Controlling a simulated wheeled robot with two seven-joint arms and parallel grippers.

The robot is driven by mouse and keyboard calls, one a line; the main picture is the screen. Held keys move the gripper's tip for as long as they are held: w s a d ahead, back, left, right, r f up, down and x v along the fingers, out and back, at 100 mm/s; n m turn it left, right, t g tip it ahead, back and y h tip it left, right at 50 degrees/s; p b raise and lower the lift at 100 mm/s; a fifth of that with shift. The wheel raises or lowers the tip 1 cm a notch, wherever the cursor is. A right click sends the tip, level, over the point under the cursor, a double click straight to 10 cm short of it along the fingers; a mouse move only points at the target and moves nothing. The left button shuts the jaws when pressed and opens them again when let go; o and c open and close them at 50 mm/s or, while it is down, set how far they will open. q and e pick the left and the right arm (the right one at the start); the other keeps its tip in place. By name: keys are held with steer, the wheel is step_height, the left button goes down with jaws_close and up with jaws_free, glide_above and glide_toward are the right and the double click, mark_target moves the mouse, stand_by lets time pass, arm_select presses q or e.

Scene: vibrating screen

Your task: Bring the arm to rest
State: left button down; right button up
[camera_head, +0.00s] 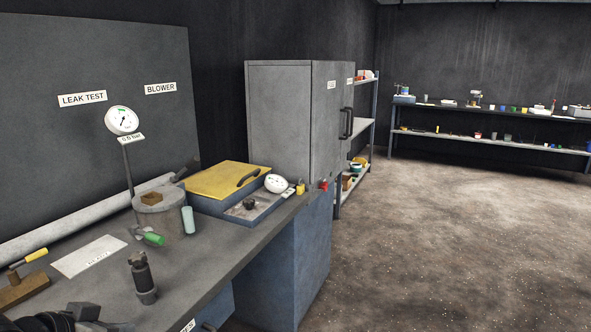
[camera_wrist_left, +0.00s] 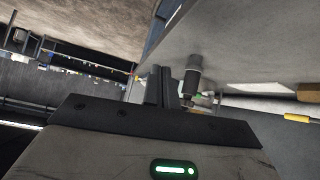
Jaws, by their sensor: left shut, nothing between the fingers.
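My left arm and gripper (camera_head: 88,318) show only in part at the bottom left corner of the head view, dark and low at the bench's near edge. In the left wrist view the two dark fingers (camera_wrist_left: 162,86) stand close together, with nothing held between them. A dark upright cylindrical tool (camera_head: 142,278) stands on the bench (camera_head: 190,275) beyond the gripper. It also shows in the left wrist view (camera_wrist_left: 193,75), just right of the fingertips and apart from them as far as I can tell. My right gripper is not in view.
On the bench are a grey drum (camera_head: 158,212) with a gauge behind it, a green-ended tool (camera_head: 150,237), a white sheet (camera_head: 88,256), a yellow-topped box (camera_head: 225,180) and a yellow-handled tool (camera_head: 28,262). A grey cabinet (camera_head: 292,120) stands behind. The floor at right is clear.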

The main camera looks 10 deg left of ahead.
arm_select(q)
steer(key=s+d+f, duration=0.2)
steer(key=d+f, duration=0.1)
steer(key=f, duration=0.7)
steer(key=s+d+f, duration=0.4)
steer(key=d+f, duration=0.2)
steer(key=d, duration=0.2)
steer(key=s+d+f+m, duration=0.1)
steer(key=s+d+f, duration=0.4)
steer(key=d, duration=0.4)
steer(key=shift+f+m+h, duration=0.3)
steer(key=shift+f+h, duration=0.1)
steer(key=shift+f, duration=0.05)
